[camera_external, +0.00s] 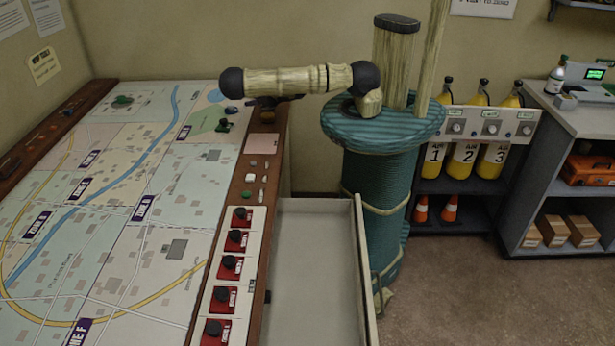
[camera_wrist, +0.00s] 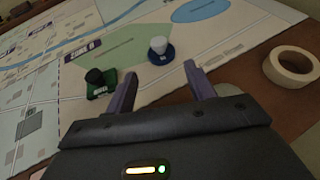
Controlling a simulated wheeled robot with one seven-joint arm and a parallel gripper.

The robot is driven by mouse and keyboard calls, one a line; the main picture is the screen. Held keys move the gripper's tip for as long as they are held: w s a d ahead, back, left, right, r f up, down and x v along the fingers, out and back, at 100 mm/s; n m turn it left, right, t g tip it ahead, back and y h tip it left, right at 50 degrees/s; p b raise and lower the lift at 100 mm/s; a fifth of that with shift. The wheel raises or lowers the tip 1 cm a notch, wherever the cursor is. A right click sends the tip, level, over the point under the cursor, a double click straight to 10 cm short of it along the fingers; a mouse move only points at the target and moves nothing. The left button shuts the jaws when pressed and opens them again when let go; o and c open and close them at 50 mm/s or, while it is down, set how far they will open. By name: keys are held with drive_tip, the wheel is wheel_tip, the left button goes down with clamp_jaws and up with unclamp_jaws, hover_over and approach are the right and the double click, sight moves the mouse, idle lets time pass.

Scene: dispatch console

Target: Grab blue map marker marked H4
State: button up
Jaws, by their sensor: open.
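A blue marker with a white knob (camera_wrist: 161,52) stands upright on the map in the wrist view. Its small label is too blurred to read. It also shows as a small dark blue disc (camera_external: 231,110) near the map's far right corner in the external view. My gripper (camera_wrist: 160,82) is open and empty, with its two fingers apart. The blue marker lies just beyond the fingertips, roughly between them in the picture and not touched. In the external view, my gripper (camera_external: 264,102) is mostly hidden under the arm's end, right of the marker.
A green marker with a black knob (camera_wrist: 100,84) stands close by the left finger. A roll of tape (camera_wrist: 291,68) lies on the wooden edge at right. A row of red switches (camera_external: 229,267) lines the console's near right side. An open drawer (camera_external: 312,265) juts out beside it.

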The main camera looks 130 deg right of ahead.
sight(233, 104)
drive_tip(key=p+x, duration=0.1)
drive_tip(key=x, duration=0.7)
drive_tip(key=shift+d+p, duration=0.15)
drive_tip(key=shift+p, duration=0.2)
drive_tip(key=shift+w+d+p, duration=0.25)
drive_tip(key=shift+d+p, duration=0.05)
drive_tip(key=shift+d, duration=0.05)
drive_tip(key=shift+p+x, duration=0.8)
drive_tip(key=shift+x, duration=1.45)
drive_tip(key=shift+f, duration=0.1)
drive_tip(key=shift+a, duration=0.1)
drive_tip(key=c, duration=1)
